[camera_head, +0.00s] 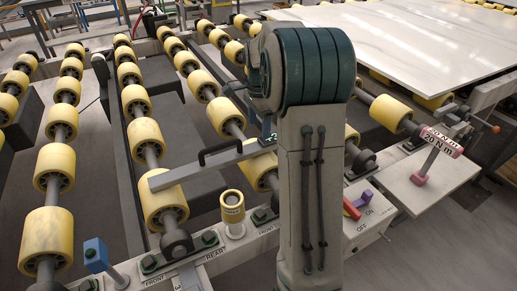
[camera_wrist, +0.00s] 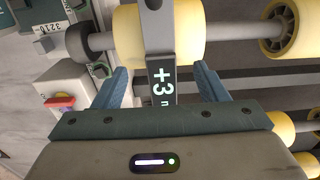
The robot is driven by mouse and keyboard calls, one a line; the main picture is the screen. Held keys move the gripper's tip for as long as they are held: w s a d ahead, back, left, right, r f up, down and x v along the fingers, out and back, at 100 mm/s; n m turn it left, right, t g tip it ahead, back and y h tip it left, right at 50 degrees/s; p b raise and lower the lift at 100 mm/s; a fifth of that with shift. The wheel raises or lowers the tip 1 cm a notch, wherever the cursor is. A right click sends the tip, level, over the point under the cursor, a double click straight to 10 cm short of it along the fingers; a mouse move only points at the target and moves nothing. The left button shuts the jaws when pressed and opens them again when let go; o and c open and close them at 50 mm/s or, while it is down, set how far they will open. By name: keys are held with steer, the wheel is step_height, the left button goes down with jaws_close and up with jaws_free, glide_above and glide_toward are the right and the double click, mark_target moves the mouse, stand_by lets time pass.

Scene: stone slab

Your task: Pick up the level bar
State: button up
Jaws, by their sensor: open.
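The level bar (camera_head: 205,168) is a straight grey bar with a black handle (camera_head: 221,150) on top. It lies across the yellow rollers left of my arm, and its right end is hidden behind the arm. In the wrist view the grey bar (camera_wrist: 155,32) runs up from a dark end face (camera_wrist: 160,78) marked "+3". My gripper (camera_wrist: 162,84) is open, with one blue finger on each side of this end. Gaps show between the fingers and the bar. In the head view the gripper is mostly hidden behind my arm.
A yellow cylinder (camera_head: 232,207) stands on the front rail, with a blue-topped post (camera_head: 96,254) farther left. A red and purple switch (camera_head: 356,206) sits right of my arm. A tool marked "20 N m" (camera_head: 440,143) stands on a side plate. A pale slab (camera_head: 415,40) lies behind.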

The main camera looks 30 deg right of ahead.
mark_target(258, 145)
step_height(258, 145, down, 8)
steer(key=shift+r+b, duration=0.25)
steer(key=shift+b, duration=0.2)
steer(key=c, duration=1.2)
steer(key=shift+r, duration=0.1)
jaws_close()
steer(key=shift+r, duration=0.1)
